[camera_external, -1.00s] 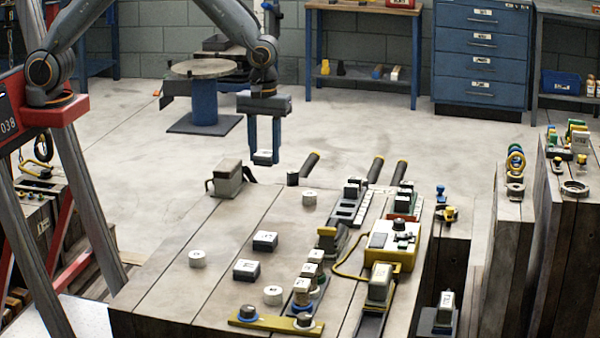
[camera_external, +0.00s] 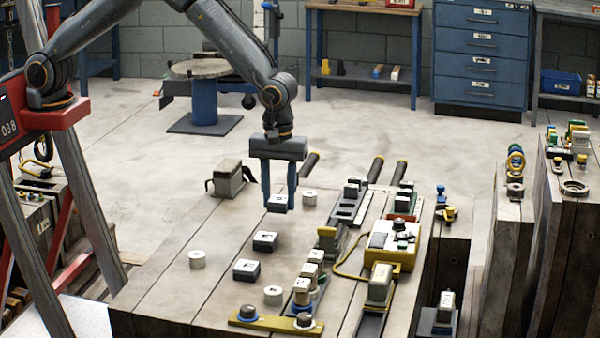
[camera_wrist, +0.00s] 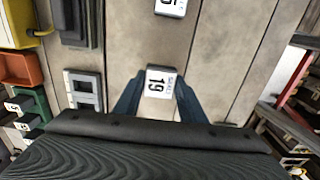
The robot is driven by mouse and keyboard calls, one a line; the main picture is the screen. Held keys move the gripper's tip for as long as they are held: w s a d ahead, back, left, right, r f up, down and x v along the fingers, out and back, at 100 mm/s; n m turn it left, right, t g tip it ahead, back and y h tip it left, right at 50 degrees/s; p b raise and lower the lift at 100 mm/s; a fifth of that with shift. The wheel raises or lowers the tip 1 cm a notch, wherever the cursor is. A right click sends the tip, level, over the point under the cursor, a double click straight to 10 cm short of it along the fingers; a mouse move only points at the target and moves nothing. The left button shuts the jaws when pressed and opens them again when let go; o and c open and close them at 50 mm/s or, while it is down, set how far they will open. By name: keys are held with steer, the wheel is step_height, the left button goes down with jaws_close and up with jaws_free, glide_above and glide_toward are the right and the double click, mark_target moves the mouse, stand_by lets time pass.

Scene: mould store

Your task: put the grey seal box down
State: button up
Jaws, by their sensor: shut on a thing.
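The grey seal box (camera_external: 277,204) is small, with a white label on top. The label reads 19 in the wrist view (camera_wrist: 159,83). My gripper (camera_external: 279,207) points straight down and is shut on the box, with one blue finger on each side. It is over the far part of the wooden table (camera_external: 170,285), and the box looks level. I cannot tell how much room is under the box. In the wrist view the fingers (camera_wrist: 158,97) flank the box, and its underside is hidden.
Dark boxes with white tops (camera_external: 265,241) (camera_external: 246,270) stand nearer on the table. White round tins (camera_external: 309,197) (camera_external: 196,259) stand to the right and nearer left. A grey block (camera_external: 228,178) is at the far left edge. A yellow device (camera_external: 390,252) and trays fill the right side.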

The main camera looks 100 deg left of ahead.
mark_target(279, 199)
steer(key=shift+f+p, duration=0.35)
steer(key=shift+f, duration=1.5)
steer(key=shift+f, duration=0.15)
steer(key=o, duration=1)
step_height(279, 199, up, 11)
steer(key=shift+r+b, duration=0.15)
steer(key=shift+b, duration=1.1)
steer(key=shift+s+r, duration=0.15)
steer(key=shift+r, duration=0.4)
steer(key=s+a+m, duration=0.1)
steer(key=s+m, duration=0.5)
steer(key=s, duration=0.5)
steer(key=s+a+m, duration=0.2)
steer(key=s+m, duration=0.4)
steer(key=s, duration=0.5)
steer(key=s+a+m, duration=0.2)
steer(key=s+m, duration=0.4)
steer(key=s, duration=0.5)
steer(key=shift+s+a+r, duration=0.15)
steer(key=shift+s+r, duration=0.2)
steer(key=shift+s, duration=0.05)
